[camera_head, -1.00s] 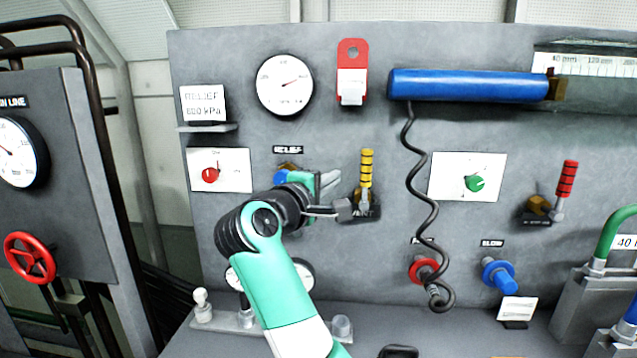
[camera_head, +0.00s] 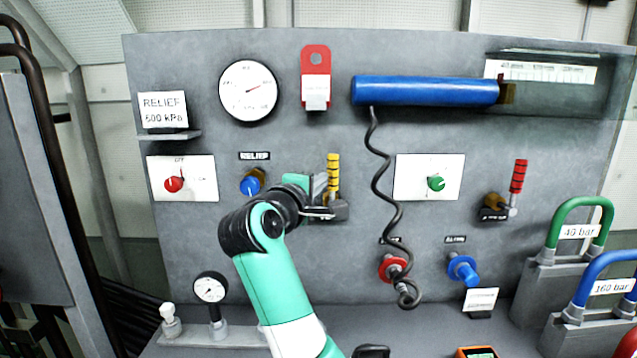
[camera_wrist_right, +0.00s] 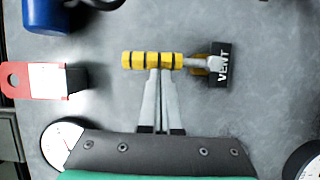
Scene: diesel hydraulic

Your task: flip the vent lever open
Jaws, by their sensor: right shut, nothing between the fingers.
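The vent lever (camera_head: 333,172) has a yellow handle with black bands and stands upright on the grey panel in the head view. In the right wrist view, the vent lever (camera_wrist_right: 152,60) lies across the picture, its handle pointing left from a metal pivot beside the black VENT label (camera_wrist_right: 222,65). My right gripper (camera_head: 322,196) is at the lever's left side in the head view. In the right wrist view, the right gripper's (camera_wrist_right: 160,74) fingers are together and empty, their tips at the handle's edge; I cannot tell whether they touch it. My left gripper is not in view.
Left of the lever are a blue relief knob (camera_head: 251,182) and a red knob (camera_head: 173,184). A red tag (camera_head: 316,80) hangs above. A black coiled hose (camera_head: 380,180) hangs close to the lever's right. A red-handled lever (camera_head: 518,177) is further right.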

